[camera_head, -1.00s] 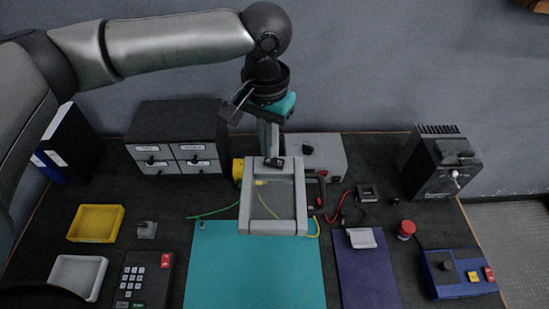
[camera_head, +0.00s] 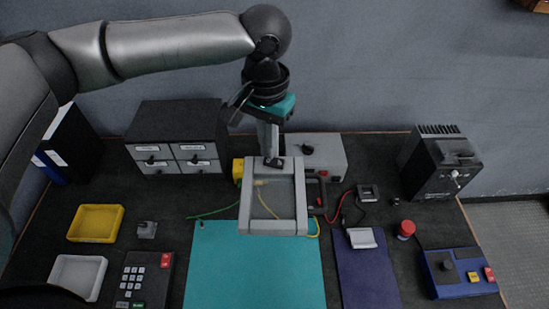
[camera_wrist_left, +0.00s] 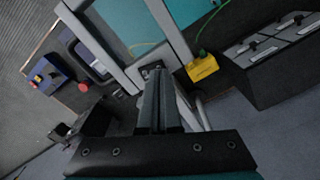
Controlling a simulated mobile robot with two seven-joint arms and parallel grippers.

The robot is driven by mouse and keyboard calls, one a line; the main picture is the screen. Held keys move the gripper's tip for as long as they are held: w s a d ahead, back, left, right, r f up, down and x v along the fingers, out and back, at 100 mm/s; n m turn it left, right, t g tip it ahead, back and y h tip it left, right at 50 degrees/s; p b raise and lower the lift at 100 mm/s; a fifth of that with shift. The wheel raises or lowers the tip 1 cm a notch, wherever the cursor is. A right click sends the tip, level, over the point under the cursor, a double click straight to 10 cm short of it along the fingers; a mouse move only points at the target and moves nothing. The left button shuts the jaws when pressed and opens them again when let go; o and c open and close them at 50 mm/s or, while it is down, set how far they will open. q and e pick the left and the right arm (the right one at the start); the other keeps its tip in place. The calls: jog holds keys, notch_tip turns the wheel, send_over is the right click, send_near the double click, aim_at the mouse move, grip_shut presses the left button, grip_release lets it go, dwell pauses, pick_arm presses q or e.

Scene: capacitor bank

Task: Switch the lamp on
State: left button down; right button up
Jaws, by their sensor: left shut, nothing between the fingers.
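My left gripper (camera_head: 269,154) reaches down from above, its fingers shut with nothing between them. Its tips are at the small dark switch-like piece (camera_head: 274,162) on the back bar of a grey rectangular frame (camera_head: 287,228). In the left wrist view the fingers (camera_wrist_left: 155,78) point at this dark piece (camera_wrist_left: 151,68) and partly cover it; I cannot tell whether they touch it. I cannot make out a lit lamp, or tell for certain which thing is the lamp. My right gripper is not in view.
A grey box with a black knob (camera_head: 322,154) stands behind the frame, with a yellow block (camera_head: 237,169) at its left. Grey drawers (camera_head: 176,138) stand back left, a black finned unit (camera_head: 442,170) back right. A blue control box (camera_head: 457,274) is front right.

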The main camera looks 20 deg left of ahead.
aim_at(268, 161)
pick_arm(q)
jog(key=shift+s+f, duration=0.1)
jog(key=shift+f, duration=0.8)
dwell(0.3)
notch_tip(268, 161, up, 7)
jog(key=p, duration=0.9)
jog(key=shift+p, duration=0.35)
